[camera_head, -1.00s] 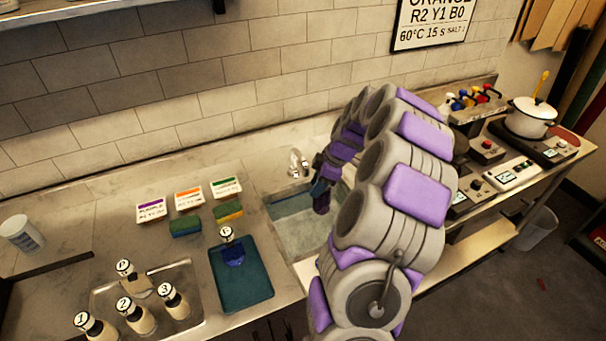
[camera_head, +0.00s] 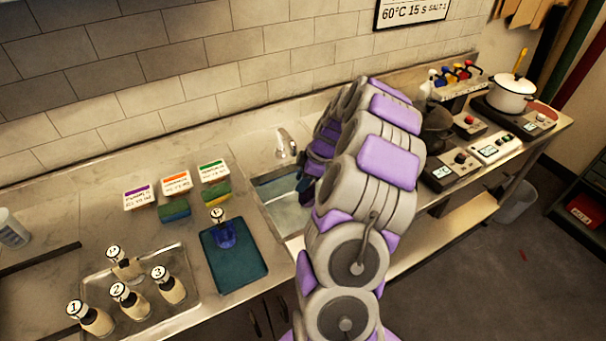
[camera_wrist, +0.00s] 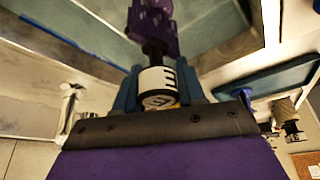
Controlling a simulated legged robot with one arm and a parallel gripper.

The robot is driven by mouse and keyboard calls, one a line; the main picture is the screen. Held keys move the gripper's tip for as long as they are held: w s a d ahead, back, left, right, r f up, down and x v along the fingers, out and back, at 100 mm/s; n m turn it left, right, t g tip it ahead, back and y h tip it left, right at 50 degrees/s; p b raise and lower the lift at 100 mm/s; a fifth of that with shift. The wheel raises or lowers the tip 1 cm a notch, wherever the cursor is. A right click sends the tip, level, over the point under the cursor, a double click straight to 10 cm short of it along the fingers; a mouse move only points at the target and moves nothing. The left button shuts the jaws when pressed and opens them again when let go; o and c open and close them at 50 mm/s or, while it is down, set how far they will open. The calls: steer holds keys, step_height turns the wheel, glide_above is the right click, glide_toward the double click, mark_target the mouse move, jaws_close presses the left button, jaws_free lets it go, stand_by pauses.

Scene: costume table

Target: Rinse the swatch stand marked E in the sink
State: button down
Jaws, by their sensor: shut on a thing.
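The swatch stand marked E (camera_wrist: 157,80) shows in the wrist view, with a white E label and a purple speckled swatch (camera_wrist: 153,22) at its far end. My gripper (camera_wrist: 158,95) is shut on it, with a teal finger on each side of the label. In the head view my gripper (camera_head: 305,188) is over the right part of the sink (camera_head: 268,190), partly hidden by my arm. The stand itself cannot be made out there. The faucet (camera_head: 286,143) stands behind the basin; it also shows in the wrist view (camera_wrist: 69,105). I cannot tell whether the swatch touches water.
A teal mat (camera_head: 236,272) left of the sink bears a stand with a blue swatch (camera_head: 224,235). Sponges (camera_head: 174,211) and labelled cards (camera_head: 176,183) lie behind it. A tray (camera_head: 190,313) holds several numbered bottles. Hotplates and a white pot (camera_head: 513,97) are right.

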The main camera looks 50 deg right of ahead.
mark_target(303, 196)
steer(key=f, duration=0.1)
steer(key=d+f+b, duration=0.1)
steer(key=f, duration=0.1)
steer(key=shift+d+f+b, duration=0.3)
steer(key=shift+d+f, duration=0.05)
steer(key=shift+f, duration=0.4)
steer(key=shift+a+f+b, duration=0.35)
steer(key=shift+f+b, duration=0.15)
steer(key=shift+f, duration=0.2)
steer(key=shift+a+f+b, duration=0.3)
steer(key=shift+f+b, duration=0.2)
steer(key=shift+f, duration=0.15)
steer(key=shift+d+f, duration=0.15)
steer(key=shift+f, duration=0.4)
steer(key=shift+d+f, duration=0.2)
steer(key=shift+d, duration=0.2)
steer(key=shift+a, duration=0.1)
steer(key=shift+a+r, duration=0.15)
steer(key=shift+a, duration=0.15)
steer(key=shift+w+a, duration=0.1)
steer(key=shift+a, duration=0.05)
steer(key=shift+w+a+b, duration=0.25)
steer(key=shift+a+b, duration=0.05)
steer(key=shift+a, duration=0.5)
